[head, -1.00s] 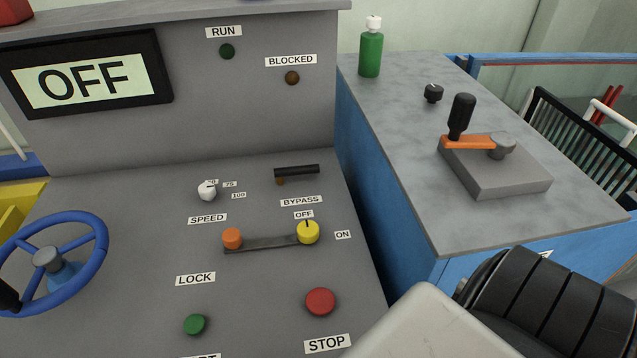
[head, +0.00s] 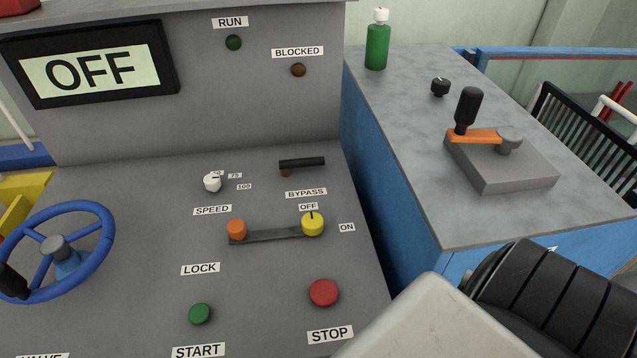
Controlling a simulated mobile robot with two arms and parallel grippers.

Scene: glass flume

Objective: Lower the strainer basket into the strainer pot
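I see neither the strainer basket nor the strainer pot for certain in the head view. Part of my own arm, a pale link and a black ribbed section, fills the lower right. Neither gripper's fingers show, so I cannot see what they hold.
A grey control panel (head: 120,220) has an OFF display (head: 92,68), a blue handwheel (head: 60,250) and a red STOP button (head: 323,293). Right of it, a blue cabinet with a grey top (head: 415,170) bears a green bottle (head: 377,46), a black knob (head: 440,87) and an orange-levered block (head: 500,170). A black rack (head: 580,130) stands beyond.

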